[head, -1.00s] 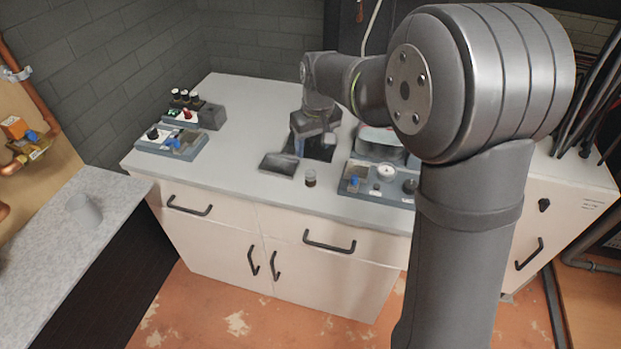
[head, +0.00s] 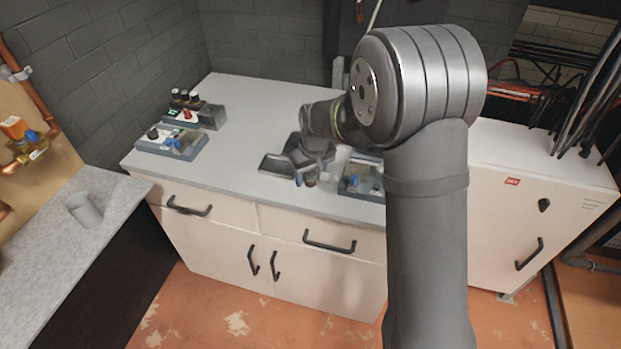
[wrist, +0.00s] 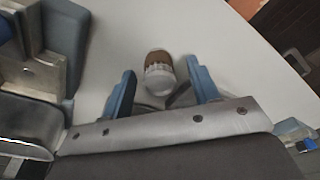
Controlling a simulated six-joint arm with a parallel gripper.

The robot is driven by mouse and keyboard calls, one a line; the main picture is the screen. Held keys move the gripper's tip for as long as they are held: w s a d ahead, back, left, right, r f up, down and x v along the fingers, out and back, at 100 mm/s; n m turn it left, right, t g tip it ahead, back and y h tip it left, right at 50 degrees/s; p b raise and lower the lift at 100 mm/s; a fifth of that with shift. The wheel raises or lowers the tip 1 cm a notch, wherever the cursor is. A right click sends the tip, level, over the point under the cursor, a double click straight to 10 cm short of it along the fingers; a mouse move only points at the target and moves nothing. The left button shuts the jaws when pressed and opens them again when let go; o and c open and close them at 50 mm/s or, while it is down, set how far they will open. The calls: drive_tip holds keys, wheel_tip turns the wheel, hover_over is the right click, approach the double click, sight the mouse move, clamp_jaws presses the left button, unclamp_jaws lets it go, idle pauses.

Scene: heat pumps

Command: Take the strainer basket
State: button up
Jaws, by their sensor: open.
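The strainer basket appears to be a small cylinder with a brown band and a pale silvery part. In the wrist view the basket (wrist: 158,66) is on the white worktop, between and just beyond my two blue fingertips. My gripper (wrist: 161,84) is open around its near side, with a gap to each finger. In the head view my gripper (head: 312,172) points down near the worktop's front edge, and the basket (head: 311,181) shows only partly beneath it. I cannot tell whether a finger touches it.
A grey tray (head: 274,164) lies just left of my gripper. A grey unit with a blue part (head: 355,180) stands close on the right. Grey control boxes (head: 172,142) stand on the worktop's left. A grey cup (head: 84,210) is on the left counter. The worktop's left middle (head: 235,130) is clear.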

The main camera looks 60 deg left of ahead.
drive_tip(key=c, duration=1)
drive_tip(key=shift+c, duration=0.2)
drive_tip(key=shift+r, duration=0.1)
